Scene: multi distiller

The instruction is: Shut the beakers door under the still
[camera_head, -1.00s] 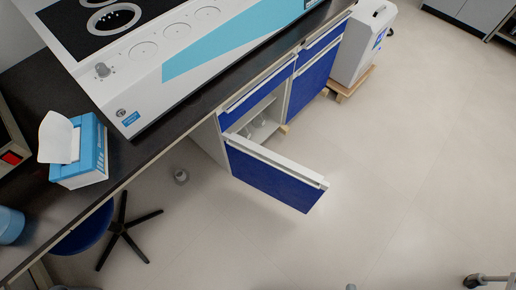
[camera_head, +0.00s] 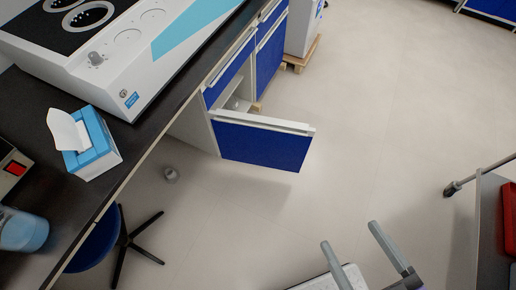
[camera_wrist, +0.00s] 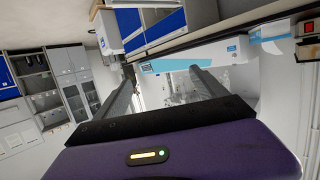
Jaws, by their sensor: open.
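The blue beakers door (camera_head: 262,146) with a pale top edge stands wide open under the bench, swung out from its cabinet. Part of the white cabinet inside (camera_head: 232,103) shows behind it, with small items too unclear to name. The still (camera_head: 125,62), white with a light blue stripe, sits on the bench above. It also shows in the wrist view (camera_wrist: 190,62). My gripper (camera_head: 349,234) is open and empty, below and right of the door in the head view, well apart from it. Its two fingers (camera_wrist: 164,72) are spread in the wrist view.
A closed blue drawer (camera_head: 229,72) is above the opening. A blue stool (camera_head: 95,243) stands lower left. A tissue box (camera_head: 90,148) lies on the dark bench. A dark cart (camera_head: 492,225) is at right. The floor between my gripper and the door is clear.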

